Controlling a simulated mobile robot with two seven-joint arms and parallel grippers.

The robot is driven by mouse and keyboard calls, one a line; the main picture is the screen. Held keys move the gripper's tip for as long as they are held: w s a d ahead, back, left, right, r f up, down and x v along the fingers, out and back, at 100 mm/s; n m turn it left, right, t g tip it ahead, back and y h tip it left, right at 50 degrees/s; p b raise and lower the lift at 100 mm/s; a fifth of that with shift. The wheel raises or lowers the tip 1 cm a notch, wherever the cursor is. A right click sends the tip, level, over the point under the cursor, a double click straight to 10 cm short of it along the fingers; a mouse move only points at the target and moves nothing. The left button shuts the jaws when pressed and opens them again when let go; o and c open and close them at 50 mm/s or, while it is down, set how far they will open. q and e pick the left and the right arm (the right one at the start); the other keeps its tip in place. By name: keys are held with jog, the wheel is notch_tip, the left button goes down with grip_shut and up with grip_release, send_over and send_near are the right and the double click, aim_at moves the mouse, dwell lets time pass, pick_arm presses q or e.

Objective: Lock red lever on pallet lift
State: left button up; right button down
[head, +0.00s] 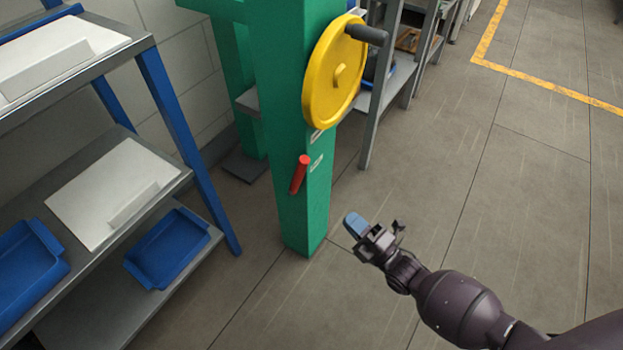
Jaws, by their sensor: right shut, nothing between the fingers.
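The red lever (300,174) is a short red handle on the side of the green pallet lift post (285,125), below the yellow handwheel (335,72). It stands nearly upright, its top leaning a little to the right. Small pale labels sit beside it on the post. My right gripper (357,226) comes in from the lower right, with blue fingertips. It is shut and empty, to the right of and below the lever, apart from it and from the post. My left gripper is not in view.
A shelf rack with blue posts (185,145) stands at the left, holding blue trays (168,248) and white boards (113,193). Grey shelving (381,95) stands behind the post. The floor (480,200) to the right is clear, with a yellow line (545,85) farther back.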

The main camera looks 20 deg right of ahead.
jog(key=shift+w, duration=0.1)
jog(key=b, duration=0.2)
send_near(299, 175)
jog(key=d+x, duration=0.1)
jog(key=x, duration=0.6)
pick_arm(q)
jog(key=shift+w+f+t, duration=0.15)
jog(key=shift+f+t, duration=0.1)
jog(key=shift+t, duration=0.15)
pick_arm(e)
jog(key=shift+w+r, duration=0.15)
jog(key=shift+r, duration=0.1)
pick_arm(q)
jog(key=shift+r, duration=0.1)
